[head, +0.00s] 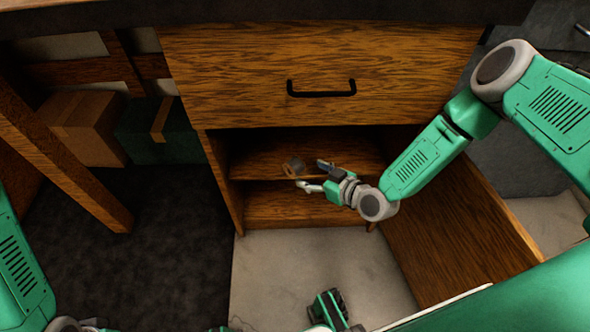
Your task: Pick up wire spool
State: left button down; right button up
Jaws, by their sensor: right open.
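The wire spool (293,166) is a small grey-brown object on the middle shelf of the open wooden cabinet, near the front edge. My right gripper (309,173) reaches in from the right with its fingers apart. One finger is above and right of the spool, the other below it. The spool shows just left of the opening, and I cannot tell whether a finger touches it. My left arm (20,270) enters at the lower left edge.
A closed drawer with a black handle (321,90) is above the shelf. The cabinet door (455,230) stands open at the right. A cardboard box (85,128) and a dark green box (158,130) sit at the left behind a wooden leg. A green and black object (328,308) is at the bottom.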

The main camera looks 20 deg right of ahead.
aim_at(299, 166)
jog(key=x, duration=0.2)
jog(key=shift+w+a+f+b, duration=0.1)
jog(key=shift+w+b, duration=0.2)
jog(key=shift+b, duration=0.05)
jog(key=b+x, duration=0.2)
jog(key=x, duration=0.2)
jog(key=shift+w+b, duration=0.2)
jog(key=shift+b, duration=0.15)
jog(key=shift+w+a, duration=0.2)
jog(key=shift+w, duration=0.15)
jog(key=c, duration=1.3)
